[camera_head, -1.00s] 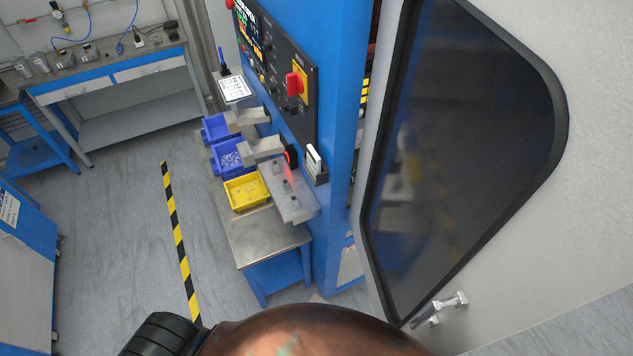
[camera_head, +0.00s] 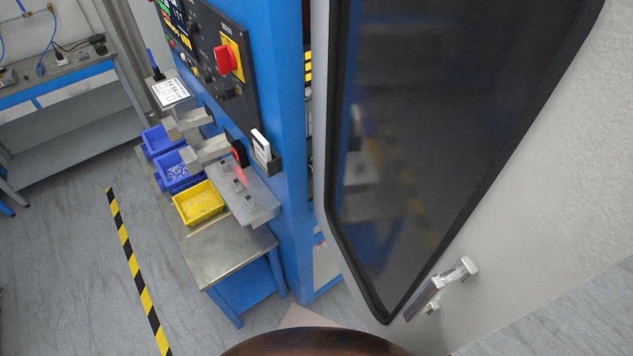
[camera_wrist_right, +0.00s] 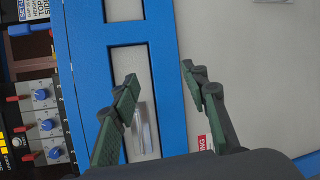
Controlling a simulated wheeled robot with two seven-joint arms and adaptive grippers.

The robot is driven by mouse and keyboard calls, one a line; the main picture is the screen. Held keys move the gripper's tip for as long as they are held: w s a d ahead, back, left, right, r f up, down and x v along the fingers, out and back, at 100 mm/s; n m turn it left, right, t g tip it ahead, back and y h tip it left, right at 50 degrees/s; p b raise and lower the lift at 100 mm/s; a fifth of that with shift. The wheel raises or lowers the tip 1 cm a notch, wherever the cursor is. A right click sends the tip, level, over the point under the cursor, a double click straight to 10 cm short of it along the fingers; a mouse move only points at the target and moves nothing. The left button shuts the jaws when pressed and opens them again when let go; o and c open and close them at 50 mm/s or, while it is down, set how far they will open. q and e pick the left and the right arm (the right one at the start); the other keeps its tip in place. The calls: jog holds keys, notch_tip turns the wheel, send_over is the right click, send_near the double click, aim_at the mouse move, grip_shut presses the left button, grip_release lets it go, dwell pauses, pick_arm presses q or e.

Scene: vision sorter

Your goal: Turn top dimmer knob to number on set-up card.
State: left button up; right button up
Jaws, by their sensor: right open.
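In the right wrist view, several blue knobs show in a column at the left edge, the upper one (camera_wrist_right: 41,94) above a middle one (camera_wrist_right: 47,124) and a lower one (camera_wrist_right: 55,152). The numbers around them are too small to read. A white card (camera_wrist_right: 33,9) with printed text is at the top left corner, partly cut off; I make out "TOP" and "SIDE" but no number. My right gripper (camera_wrist_right: 159,72) is open and empty, right of the knobs and apart from them, in front of a blue frame and pale panel. My left gripper is not in view.
In the head view, a large cabinet door (camera_head: 570,200) with a dark window and metal handle (camera_head: 440,288) stands at the right. A control panel with a red switch (camera_head: 228,59) is on the blue cabinet. A bench (camera_head: 225,255) holds blue bins and a yellow bin (camera_head: 199,204).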

jog(key=w+a+r+n+y+b, duration=0.1)
jog(key=a+r+n+y+b, duration=0.25)
jog(key=a+r+n, duration=0.5)
jog(key=w+a+r+n+y+b, duration=0.2)
jog(key=a+r+n+b, duration=0.25)
jog(key=r+n, duration=0.6)
jog(key=n+y, duration=0.1)
jog(key=n, duration=0.4)
send_near(310, 170)
jog(key=shift+w+d+f+g, duration=0.15)
jog(key=shift+w+f+g, duration=0.35)
jog(key=shift+w, duration=0.3)
jog(key=shift+w+a+b, duration=0.15)
jog(key=shift+a+b, duration=0.15)
jog(key=b+x, duration=0.1)
jog(key=x, duration=0.6)
jog(key=shift+w+r, duration=0.1)
jog(key=shift+w, duration=0.05)
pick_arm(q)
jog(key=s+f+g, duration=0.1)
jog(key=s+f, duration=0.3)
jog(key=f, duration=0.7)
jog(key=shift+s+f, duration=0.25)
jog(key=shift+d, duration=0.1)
pick_arm(e)
jog(key=shift+c, duration=0.5)
grip_shut()
